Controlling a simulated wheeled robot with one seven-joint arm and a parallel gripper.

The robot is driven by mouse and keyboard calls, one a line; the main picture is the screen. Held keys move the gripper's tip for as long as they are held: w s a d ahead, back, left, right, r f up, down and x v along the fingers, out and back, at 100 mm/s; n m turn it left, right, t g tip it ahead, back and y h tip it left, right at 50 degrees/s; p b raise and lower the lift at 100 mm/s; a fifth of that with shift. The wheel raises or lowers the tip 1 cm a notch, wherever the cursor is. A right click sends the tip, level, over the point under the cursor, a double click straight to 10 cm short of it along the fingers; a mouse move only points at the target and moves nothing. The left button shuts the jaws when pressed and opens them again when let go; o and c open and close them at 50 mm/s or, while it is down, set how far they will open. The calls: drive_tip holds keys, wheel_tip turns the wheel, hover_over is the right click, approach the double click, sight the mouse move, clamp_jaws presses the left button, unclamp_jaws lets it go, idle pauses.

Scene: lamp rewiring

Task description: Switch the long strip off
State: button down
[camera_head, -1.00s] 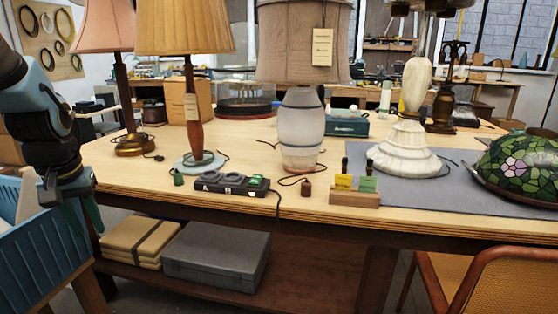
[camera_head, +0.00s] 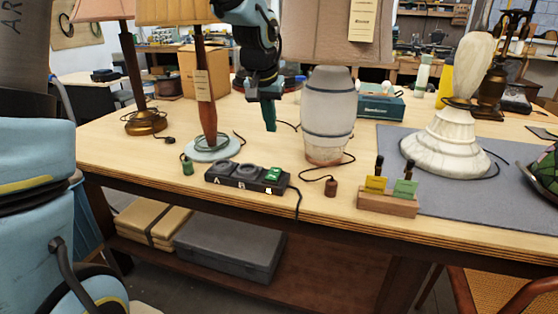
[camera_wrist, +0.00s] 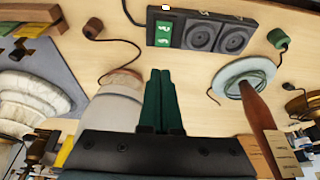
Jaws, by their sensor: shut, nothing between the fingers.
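A black power strip (camera_head: 232,179) lies near the front edge of the wooden table, with two round sockets and a green rocker switch (camera_head: 273,174) at its right end. A small white light shows beside the switch. The strip also shows at the top of the wrist view (camera_wrist: 205,32), with its green switch (camera_wrist: 163,34) towards the left. My gripper (camera_head: 270,126) is above the table behind the strip's right end, pointing down. Its green fingers (camera_wrist: 160,74) are together and empty, apart from the strip.
A white ceramic lamp (camera_head: 329,115) stands right of my gripper, and a wooden-stemmed lamp (camera_head: 206,110) stands left. A green plug (camera_head: 187,166) and a brown plug (camera_head: 331,187) lie beside the strip. A wooden card holder (camera_head: 388,202) sits further right. The strip's cord hangs over the front edge.

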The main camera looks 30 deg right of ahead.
sight(276, 170)
drive_tip(key=p+x, duration=0.1)
drive_tip(key=x, duration=0.3)
drive_tip(key=p+x, duration=0.1)
drive_tip(key=x, duration=0.4)
drive_tip(key=a+p+x, duration=0.1)
drive_tip(key=x, duration=0.3)
drive_tip(key=shift+s+d+f, duration=0.15)
drive_tip(key=shift+s+f, duration=0.1)
drive_tip(key=shift+f, duration=0.35)
drive_tip(key=shift+w+d+f+b, duration=0.15)
drive_tip(key=shift+w+f+b, duration=0.05)
drive_tip(key=shift+f+b, duration=0.4)
drive_tip(key=shift+r+p, duration=0.3)
drive_tip(key=shift+p, duration=0.05)
drive_tip(key=shift+s, duration=0.1)
drive_tip(key=shift+f, duration=0.1)
